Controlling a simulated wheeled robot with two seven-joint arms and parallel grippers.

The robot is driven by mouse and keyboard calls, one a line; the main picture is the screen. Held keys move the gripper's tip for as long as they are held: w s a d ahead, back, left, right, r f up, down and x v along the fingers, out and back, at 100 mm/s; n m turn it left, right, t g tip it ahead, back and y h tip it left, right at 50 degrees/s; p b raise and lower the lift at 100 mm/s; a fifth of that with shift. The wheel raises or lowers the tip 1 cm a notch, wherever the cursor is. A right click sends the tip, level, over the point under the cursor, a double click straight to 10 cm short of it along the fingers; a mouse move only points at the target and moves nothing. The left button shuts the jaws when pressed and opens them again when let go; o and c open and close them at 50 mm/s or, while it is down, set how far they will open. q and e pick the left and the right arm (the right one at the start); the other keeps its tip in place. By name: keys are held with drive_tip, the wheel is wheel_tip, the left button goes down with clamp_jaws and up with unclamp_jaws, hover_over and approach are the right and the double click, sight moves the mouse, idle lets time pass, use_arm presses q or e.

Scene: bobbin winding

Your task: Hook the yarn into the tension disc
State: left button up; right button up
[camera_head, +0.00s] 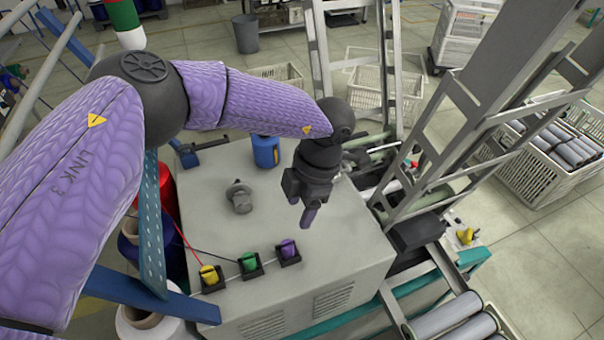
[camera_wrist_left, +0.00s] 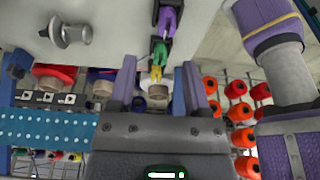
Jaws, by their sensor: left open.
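The tension disc appears to be the grey metal spool-shaped post (camera_head: 240,197) standing on top of the grey machine box (camera_head: 345,250); it also shows in the left wrist view (camera_wrist_left: 70,33). A thin red yarn (camera_head: 188,240) runs to the yellow clip (camera_head: 209,274), and a dark yarn (camera_head: 215,252) runs toward the green clip (camera_head: 249,262). My left gripper (camera_head: 306,208) is above the box, right of the disc and apart from it, fingers pointing down. Its two fingers (camera_wrist_left: 159,85) stand apart in the wrist view, with no yarn visible between them. My right gripper is out of view.
A purple clip (camera_head: 288,250) is beside the green one. A blue spool (camera_head: 266,151) stands at the box's back edge. Yarn cones (camera_head: 168,195) and a blue perforated rail (camera_head: 152,225) are at the left. A metal frame (camera_head: 440,150) rises on the right.

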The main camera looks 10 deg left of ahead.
use_arm(q)
drive_tip(key=b, duration=0.3)
hover_over(290, 243)
drive_tip(key=d, duration=0.1)
drive_tip(key=f, duration=0.4)
drive_tip(key=shift+w+d, duration=0.1)
drive_tip(key=shift+w, duration=0.15)
drive_tip(key=b+x, duration=0.1)
drive_tip(key=x, duration=0.2)
drive_tip(key=shift+f, duration=0.35)
drive_tip(key=shift+a+f+b, duration=0.25)
drive_tip(key=shift+f+b, duration=0.05)
drive_tip(key=shift+f, duration=0.15)
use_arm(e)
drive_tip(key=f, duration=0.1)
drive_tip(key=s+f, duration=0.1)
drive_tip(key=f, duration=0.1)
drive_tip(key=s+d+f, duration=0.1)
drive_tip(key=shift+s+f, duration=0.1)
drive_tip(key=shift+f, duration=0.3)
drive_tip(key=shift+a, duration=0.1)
use_arm(q)
clamp_jaws()
wheel_tip(290, 243, up, 5)
drive_tip(key=p, duration=0.4)
drive_tip(key=shift+f, duration=0.2)
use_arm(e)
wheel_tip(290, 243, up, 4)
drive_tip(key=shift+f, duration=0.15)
